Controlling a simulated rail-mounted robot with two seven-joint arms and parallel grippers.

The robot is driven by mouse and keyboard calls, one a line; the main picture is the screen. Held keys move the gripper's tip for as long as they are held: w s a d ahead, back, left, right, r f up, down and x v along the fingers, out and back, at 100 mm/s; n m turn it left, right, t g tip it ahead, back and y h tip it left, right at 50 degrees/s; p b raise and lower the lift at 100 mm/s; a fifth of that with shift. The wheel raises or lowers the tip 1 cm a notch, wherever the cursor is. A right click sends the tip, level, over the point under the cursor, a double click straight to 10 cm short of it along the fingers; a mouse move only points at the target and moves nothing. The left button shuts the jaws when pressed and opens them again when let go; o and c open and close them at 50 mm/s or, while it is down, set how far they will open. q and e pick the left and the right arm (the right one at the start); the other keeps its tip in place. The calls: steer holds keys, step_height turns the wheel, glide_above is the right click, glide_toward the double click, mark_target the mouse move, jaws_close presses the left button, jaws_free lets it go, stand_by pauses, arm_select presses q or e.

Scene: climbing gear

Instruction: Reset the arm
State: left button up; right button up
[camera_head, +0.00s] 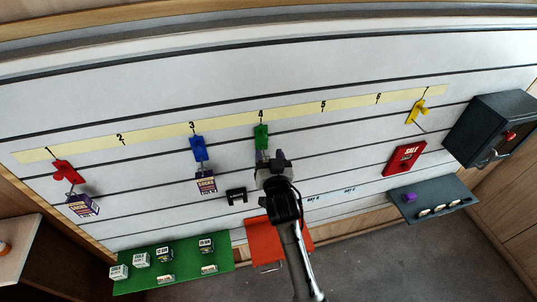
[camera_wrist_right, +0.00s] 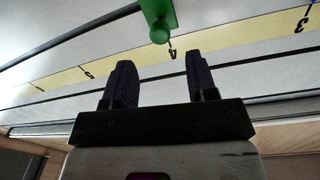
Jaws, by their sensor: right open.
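My right gripper (camera_head: 273,160) is in front of the panel wall, just below the green hook (camera_head: 261,136) under number 4. In the right wrist view its two fingers (camera_wrist_right: 162,78) are spread apart with nothing between them, and the green hook (camera_wrist_right: 158,18) shows beyond them at the top. The gripper looks apart from the hook, though the head view overlaps them closely. The right arm comes up from the bottom of the head view. My left gripper is not in view.
The numbered yellow strip (camera_head: 292,108) crosses the wall. Boxes hang on the red hook (camera_head: 66,172) and blue hook (camera_head: 198,148); a yellow hook (camera_head: 417,111) is at right. Below are a green shelf (camera_head: 190,252), orange panel (camera_head: 262,240), grey shelf (camera_head: 440,190) and dark safe (camera_head: 490,125).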

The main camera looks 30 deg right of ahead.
stand_by(0.4)
steer(key=s+a+f+n+g+y, duration=0.15)
steer(key=s+f+g, duration=0.4)
steer(key=s, duration=0.75)
steer(key=s+a+f+n+g+y, duration=0.1)
steer(key=s+f+n+g+y, duration=0.15)
steer(key=s+f, duration=0.8)
steer(key=s+a+f+n+g+y, duration=0.25)
steer(key=s+f+g, duration=0.2)
steer(key=s, duration=1.05)
step_height(320, 180, up, 14)
steer(key=g+p, duration=0.1)
steer(key=p, duration=1.3)
steer(key=shift+s+d+r+n+h, duration=0.25)
steer(key=shift+d+n+h, duration=0.1)
steer(key=shift+d+n, duration=0.1)
